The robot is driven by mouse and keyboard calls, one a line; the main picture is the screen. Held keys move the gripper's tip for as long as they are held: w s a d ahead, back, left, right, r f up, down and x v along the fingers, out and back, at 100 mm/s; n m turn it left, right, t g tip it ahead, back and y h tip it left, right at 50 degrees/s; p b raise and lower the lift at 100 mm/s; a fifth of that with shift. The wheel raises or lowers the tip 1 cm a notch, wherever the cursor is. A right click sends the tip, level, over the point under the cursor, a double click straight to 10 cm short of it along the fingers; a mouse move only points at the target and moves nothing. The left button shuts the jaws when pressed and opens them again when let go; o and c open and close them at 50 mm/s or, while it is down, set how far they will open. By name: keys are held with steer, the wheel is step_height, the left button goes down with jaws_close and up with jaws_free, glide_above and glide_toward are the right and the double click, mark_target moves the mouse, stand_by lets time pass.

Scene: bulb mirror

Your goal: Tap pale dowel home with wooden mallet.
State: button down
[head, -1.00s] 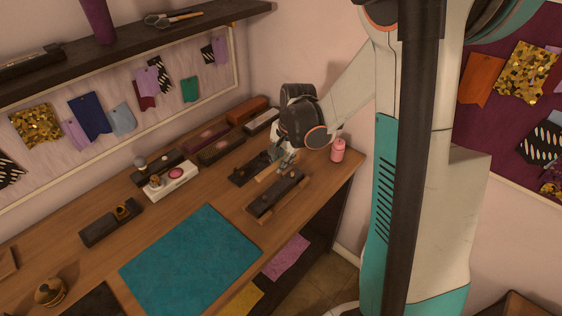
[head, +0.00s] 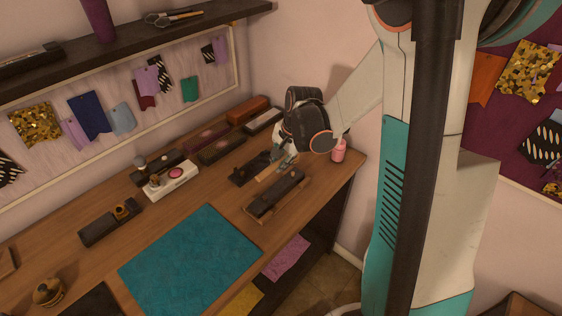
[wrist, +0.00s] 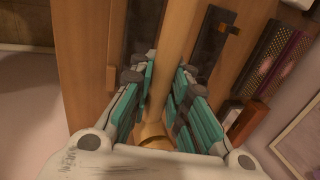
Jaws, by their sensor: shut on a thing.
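My gripper (head: 286,160) is over the right part of the workbench, between two dark fixtures. In the wrist view its teal fingers (wrist: 160,82) are closed around a pale wooden handle (wrist: 178,30), which I take to be the mallet's. The handle runs from near the palm out past the fingertips. A light wooden part (head: 268,172) shows beside the gripper in the head view. The mallet's head cannot be made out clearly. One dark fixture (head: 247,171) lies left of the gripper, and a dark block on a wooden base (head: 277,192) lies in front. I cannot pick out the pale dowel.
A pink bottle (head: 338,151) stands right of the gripper. A white box (head: 172,181) and several dark cases line the back of the bench. A teal mat (head: 190,258) covers the front left. A wall shelf (head: 130,42) hangs above.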

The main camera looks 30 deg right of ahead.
step_height(320, 180, down, 6)
steer(key=b, duration=0.5)
steer(key=shift+f, duration=0.15)
step_height(320, 180, up, 6)
steer(key=p, duration=0.3)
steer(key=shift+f+p, duration=0.2)
steer(key=shift+p, duration=0.2)
steer(key=shift+f, duration=0.1)
steer(key=w+r+m+p, duration=0.1)
steer(key=m, duration=0.1)
steer(key=w+r+m+h+p, duration=0.1)
steer(key=m, duration=0.1)
steer(key=w+r+m+p, duration=0.1)
steer(key=m, duration=0.1)
steer(key=shift+r+t+h, duration=0.25)
steer(key=shift+t+h, duration=0.05)
